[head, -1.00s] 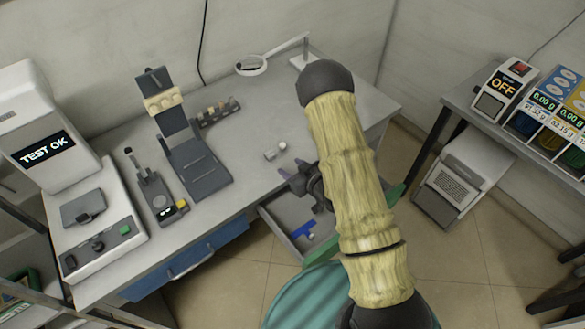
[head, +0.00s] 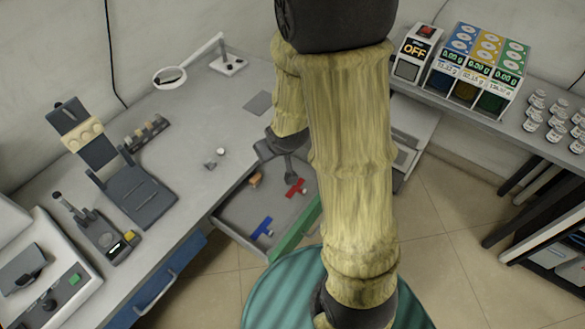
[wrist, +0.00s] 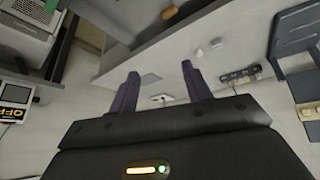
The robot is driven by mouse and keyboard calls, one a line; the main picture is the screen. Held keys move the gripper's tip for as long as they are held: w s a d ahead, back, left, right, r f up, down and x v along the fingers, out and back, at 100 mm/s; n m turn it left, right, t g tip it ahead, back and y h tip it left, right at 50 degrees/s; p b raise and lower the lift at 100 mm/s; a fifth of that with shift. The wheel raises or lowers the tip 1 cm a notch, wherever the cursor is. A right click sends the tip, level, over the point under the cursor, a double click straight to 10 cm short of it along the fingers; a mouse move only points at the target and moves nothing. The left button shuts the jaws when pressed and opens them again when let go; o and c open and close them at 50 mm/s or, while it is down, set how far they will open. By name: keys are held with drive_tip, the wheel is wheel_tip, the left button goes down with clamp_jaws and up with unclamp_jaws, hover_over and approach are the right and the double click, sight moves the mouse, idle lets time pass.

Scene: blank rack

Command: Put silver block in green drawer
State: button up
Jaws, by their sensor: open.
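A small grey piece (head: 210,164), which looks like the silver block, lies on the table top beside a small pale round piece (head: 221,152). The drawer with the green front (head: 297,232) is pulled out under the table edge. My gripper (wrist: 158,75) is open and empty, its two dark fingers apart. In the head view it is partly hidden by my arm, above the drawer's back and right of the small pieces.
The drawer holds an orange piece (head: 256,179), a red piece (head: 296,187) and a blue piece (head: 262,228). A blue drawer (head: 165,284) is shut at left. A dark stand (head: 138,195) and a small rack (head: 147,133) stand on the table. A magnifier lamp (head: 170,77) is behind.

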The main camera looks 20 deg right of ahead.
drive_tip(key=s+r+m+g, duration=0.2)
drive_tip(key=s+r, duration=0.3)
drive_tip(key=s, duration=0.6)
drive_tip(key=shift+s+d+r+g, duration=0.2)
drive_tip(key=shift+d+r+g, duration=0.15)
drive_tip(key=shift+g, duration=0.45)
drive_tip(key=shift+o, duration=0.4)
